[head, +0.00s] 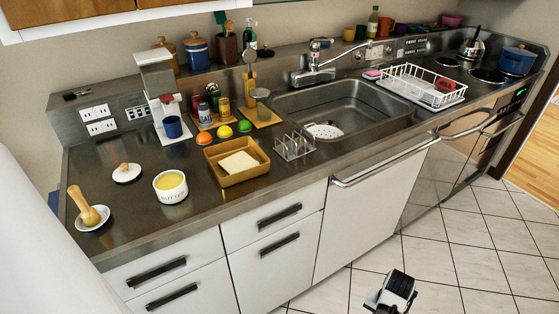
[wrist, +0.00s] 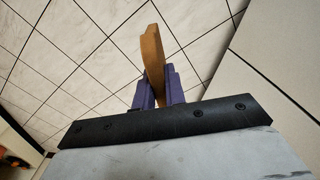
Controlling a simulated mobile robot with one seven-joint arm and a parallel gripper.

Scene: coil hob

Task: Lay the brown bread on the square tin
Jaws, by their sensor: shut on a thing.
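My gripper (wrist: 157,92) is shut on the brown bread (wrist: 152,48), a tan-brown slab seen nearly edge-on between two purple fingers in the wrist view. The bread sticks out past the fingertips over the tiled floor. In the head view a black and white part of my arm shows at the bottom, low in front of the cabinets; the fingers and bread cannot be made out there. The square tin (head: 229,180), golden brown with low walls, stands on the counter. A pale square slice (head: 239,163) lies in it.
A butter tub (head: 171,187) stands left of the tin, a wire toast rack (head: 293,148) right of it. An orange (head: 204,138), a lime and a lemon sit behind it. The sink (head: 345,105) and dish rack (head: 422,84) lie further right. The floor is clear.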

